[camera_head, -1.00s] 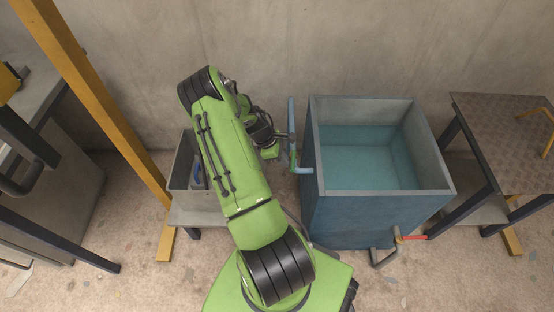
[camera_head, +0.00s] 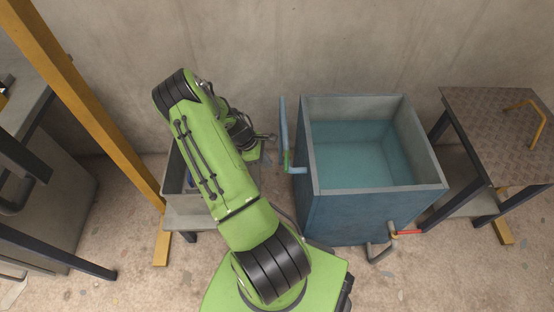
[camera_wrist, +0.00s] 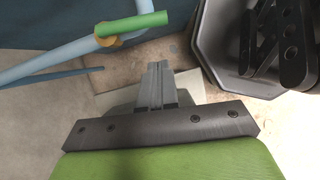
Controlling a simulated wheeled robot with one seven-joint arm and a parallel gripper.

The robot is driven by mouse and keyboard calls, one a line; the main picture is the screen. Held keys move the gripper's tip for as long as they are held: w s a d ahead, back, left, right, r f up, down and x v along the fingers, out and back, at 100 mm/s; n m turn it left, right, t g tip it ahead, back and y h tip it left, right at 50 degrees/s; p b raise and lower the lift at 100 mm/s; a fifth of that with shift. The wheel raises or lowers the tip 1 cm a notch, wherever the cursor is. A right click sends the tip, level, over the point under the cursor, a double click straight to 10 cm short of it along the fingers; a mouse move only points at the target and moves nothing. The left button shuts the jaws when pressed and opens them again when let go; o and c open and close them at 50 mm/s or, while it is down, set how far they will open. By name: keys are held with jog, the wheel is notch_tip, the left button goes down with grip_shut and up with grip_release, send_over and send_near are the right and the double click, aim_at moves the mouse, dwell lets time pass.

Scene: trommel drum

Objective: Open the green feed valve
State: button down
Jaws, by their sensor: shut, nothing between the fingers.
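The green feed valve handle (camera_wrist: 135,22) lies along a light blue pipe (camera_wrist: 50,60) with a brass-coloured body (camera_wrist: 106,36), at the upper left of the wrist view. In the head view the valve shows as a small green piece (camera_head: 287,160) on the pipe at the left side of the blue water tank (camera_head: 312,215). My gripper (camera_wrist: 158,74) is shut and empty, with its fingers together. In the wrist view its tips are below and right of the handle, apart from it. In the head view my gripper (camera_head: 270,137) is just left of the pipe.
A grey bin (camera_head: 172,190) stands left of my arm. A yellow post (camera_head: 85,100) rises further left. A red-handled valve (camera_head: 408,232) is low at the tank's front right. A metal-topped table (camera_head: 490,120) stands at the right. Dark octagonal container rim (camera_wrist: 215,65) is right of the fingers.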

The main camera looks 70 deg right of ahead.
jog(key=p+v, duration=0.2)
jog(key=v, duration=0.6)
jog(key=shift+s+a+r, duration=0.2)
jog(key=shift+s+r, duration=0.1)
jog(key=shift+r, duration=0.05)
jog(key=shift+w, duration=0.1)
jog(key=w+a+r+m+t+p, duration=0.1)
jog(key=w+a+r+t+p, duration=0.1)
jog(key=a+r, duration=0.55)
jog(key=w+a+r+m+t+p, duration=0.1)
jog(key=w+a+r+t+p, duration=0.2)
jog(key=r, duration=0.7)
jog(key=w+a+r+m+t+p, duration=0.1)
jog(key=w+a+r, duration=0.1)
jog(key=a+r, duration=0.6)
jog(key=s+a+r+m+t+y+p, duration=0.1)
jog(key=s+a+r+t+p, duration=0.3)
jog(key=s+a+r, duration=0.8)
notch_tip(320, 180, up, 4)
jog(key=shift+a+r+y+p, duration=0.1)
jog(key=shift+a+y+p, duration=0.3)
jog(key=shift+a, duration=0.55)
jog(key=c, duration=1.7)
grip_release()
jog(key=shift+s+a+t, duration=0.2)
jog(key=shift+s+t, duration=0.1)
jog(key=shift+s, duration=0.05)
jog(key=o, duration=0.6)
